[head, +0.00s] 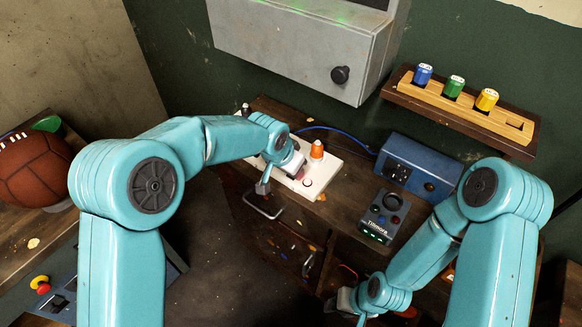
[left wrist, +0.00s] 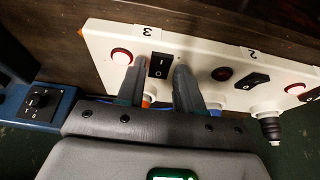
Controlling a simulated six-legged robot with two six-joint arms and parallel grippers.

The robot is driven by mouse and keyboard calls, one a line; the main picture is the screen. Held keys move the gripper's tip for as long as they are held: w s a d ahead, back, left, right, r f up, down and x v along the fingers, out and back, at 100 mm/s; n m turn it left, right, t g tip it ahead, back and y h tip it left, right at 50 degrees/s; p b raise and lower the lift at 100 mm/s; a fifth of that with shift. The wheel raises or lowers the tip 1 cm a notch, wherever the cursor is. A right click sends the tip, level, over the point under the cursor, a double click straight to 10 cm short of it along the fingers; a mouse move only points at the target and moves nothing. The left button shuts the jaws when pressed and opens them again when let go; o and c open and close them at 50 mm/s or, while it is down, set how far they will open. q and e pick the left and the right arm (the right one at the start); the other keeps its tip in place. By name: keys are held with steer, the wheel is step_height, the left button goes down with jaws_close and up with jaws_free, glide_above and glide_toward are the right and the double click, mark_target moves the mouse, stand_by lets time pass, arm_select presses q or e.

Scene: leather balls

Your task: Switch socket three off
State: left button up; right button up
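The white socket strip (left wrist: 205,60) lies across the left wrist view, with labels 3 and 2 along its edge. The black rocker switch (left wrist: 158,65) by label 3 has a red lamp (left wrist: 121,56) beside it, which looks lit. My left gripper (left wrist: 160,70) has its fingers apart, one on each side of this switch; I cannot tell whether they touch it. In the head view the strip (head: 327,168) is partly hidden by my left gripper (head: 296,165). My right gripper (head: 345,300) is low in the head view, its fingers unclear.
An orange plug (head: 317,150) stands in the strip. A blue box (head: 415,165) and a dark control box (head: 384,217) are to the right. A grey cabinet (head: 300,45) and a wooden shelf with coloured cans (head: 470,110) are above. A leather ball (head: 35,172) is at left.

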arm_select(q)
jaws_close()
steer(key=p, duration=0.2)
steer(key=g+y+p, duration=0.1)
steer(key=p, duration=0.1)
steer(key=shift+w+d+r+g, duration=0.25)
steer(key=shift+w+r+g, duration=0.05)
steer(key=shift+r, duration=0.1)
steer(key=shift+w+f+g+y+p, duration=0.1)
steer(key=shift+f+g+y+p, duration=0.15)
steer(key=shift+g+y+p, duration=0.2)
jaws_free()
step_height(320, 180, up, 16)
steer(key=s+a+b, duration=0.1)
steer(key=s, duration=0.1)
steer(key=shift+b, duration=0.4)
steer(key=shift+a, duration=0.15)
